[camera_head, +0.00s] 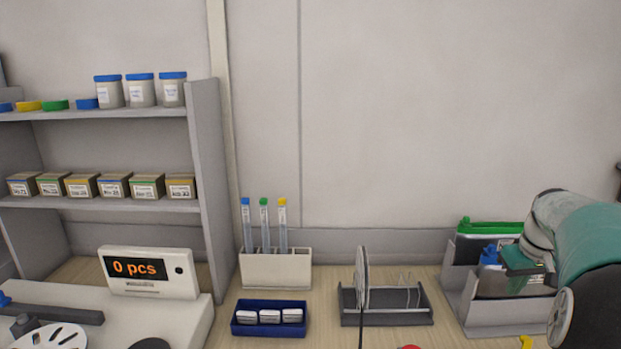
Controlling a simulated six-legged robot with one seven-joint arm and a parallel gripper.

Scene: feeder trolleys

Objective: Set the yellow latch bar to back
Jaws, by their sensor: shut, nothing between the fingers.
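A small yellow piece (526,342) shows at the bottom edge on the right, cut off by the frame. I cannot tell whether it is the yellow latch bar, and its position cannot be read. My arm (600,240) fills the right edge in teal, grey and black. I cannot make out my gripper or its fingers in this view.
A grey holder (470,315) with clipped pouches stands beside my arm. A grey rack (388,318) with an upright disc, a blue tray (271,331) and a tube rack (275,270) stand leftward. A counter display (148,272) reads "0 pcs" before shelves (205,170).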

